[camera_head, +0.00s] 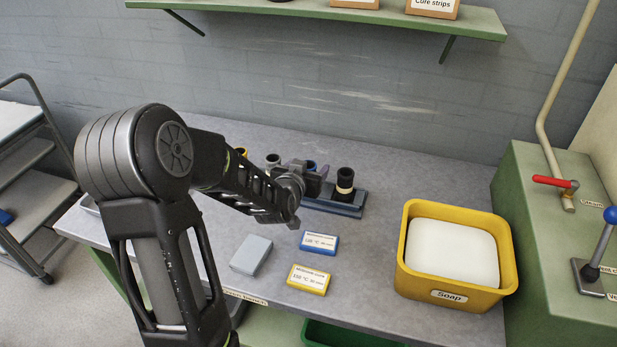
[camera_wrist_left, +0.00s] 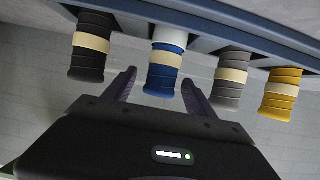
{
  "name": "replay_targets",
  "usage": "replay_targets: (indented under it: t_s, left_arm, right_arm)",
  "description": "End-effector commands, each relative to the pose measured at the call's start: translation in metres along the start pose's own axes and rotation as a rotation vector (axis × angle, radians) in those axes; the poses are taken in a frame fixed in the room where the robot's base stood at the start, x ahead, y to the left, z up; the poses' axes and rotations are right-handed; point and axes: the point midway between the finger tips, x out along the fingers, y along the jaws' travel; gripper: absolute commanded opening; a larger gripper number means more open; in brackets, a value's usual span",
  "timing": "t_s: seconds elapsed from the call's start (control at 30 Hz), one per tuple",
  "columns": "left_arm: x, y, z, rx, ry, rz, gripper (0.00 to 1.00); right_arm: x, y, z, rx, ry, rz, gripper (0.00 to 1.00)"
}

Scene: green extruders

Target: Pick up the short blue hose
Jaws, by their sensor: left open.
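The short blue hose (camera_wrist_left: 162,73) has a cream band and sits on a pale peg of the blue rack (camera_wrist_left: 215,28). The rack (camera_head: 335,207) also shows in the head view, where my left gripper hides most of the blue hose. My left gripper (camera_wrist_left: 158,76) is open. Its two fingers are on either side of the blue hose's free end, with gaps visible. The gripper also shows in the head view (camera_head: 308,183). A black hose (camera_wrist_left: 92,48), a grey hose (camera_wrist_left: 230,80) and a yellow hose (camera_wrist_left: 280,95) stand in the same row. My right gripper is out of view.
A grey box (camera_head: 251,255), a blue-edged card (camera_head: 319,243) and a yellow-edged card (camera_head: 309,280) lie in front of the rack. A yellow soap tub (camera_head: 455,300) stands at the right. The table between rack and tub is clear. A green shelf (camera_head: 330,18) hangs above.

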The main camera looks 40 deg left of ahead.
Motion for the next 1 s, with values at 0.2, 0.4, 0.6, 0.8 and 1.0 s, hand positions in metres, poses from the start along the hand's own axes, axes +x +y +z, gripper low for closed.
replay_targets:
  t_s: [0.2,0.4,0.6,0.8,1.0]
  left_arm:
    - [-0.0003,0.0,0.0,0.0,0.0,0.0,0.65]
    - [-0.0004,0.0,0.0,0.0,0.0,0.0,0.65]
    - [-0.0004,0.0,0.0,0.0,0.0,0.0,0.52]
    - [-0.0004,0.0,0.0,0.0,0.0,0.0,0.36]
    - [-0.0004,0.0,0.0,0.0,0.0,0.0,0.2]
  right_arm:
    - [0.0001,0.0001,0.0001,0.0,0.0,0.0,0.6]
    - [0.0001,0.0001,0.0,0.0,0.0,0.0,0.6]
    - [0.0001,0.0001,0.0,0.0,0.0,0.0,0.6]
    - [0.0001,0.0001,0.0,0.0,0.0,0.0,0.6]
    - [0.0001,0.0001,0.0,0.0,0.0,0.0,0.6]
